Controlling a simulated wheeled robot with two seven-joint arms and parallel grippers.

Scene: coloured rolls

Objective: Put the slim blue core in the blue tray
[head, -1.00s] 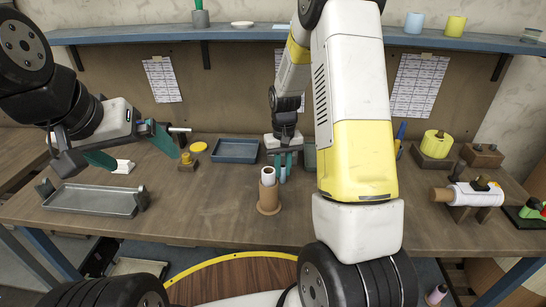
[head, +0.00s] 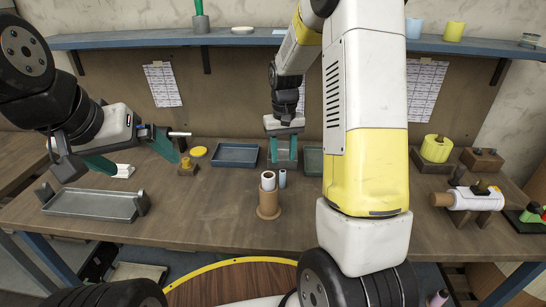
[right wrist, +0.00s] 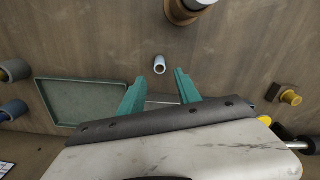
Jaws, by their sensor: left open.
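The slim blue core (head: 282,178) stands upright on the table, just right of the brown holder. It also shows in the right wrist view (right wrist: 160,64), beyond the fingertips and clear of them. My right gripper (head: 284,158) is open and empty, behind and above the core; its spread fingers also show in the right wrist view (right wrist: 157,82). The blue tray (head: 235,155) lies to the left of the right gripper and looks empty.
The brown holder (head: 269,203) carries a white roll (head: 268,181). A greenish tray (head: 313,160) lies right of the right gripper, and another tray sits behind its fingers. The grey metal tray (head: 93,204) is at left. A yellow-topped stand (head: 187,165) is near the blue tray.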

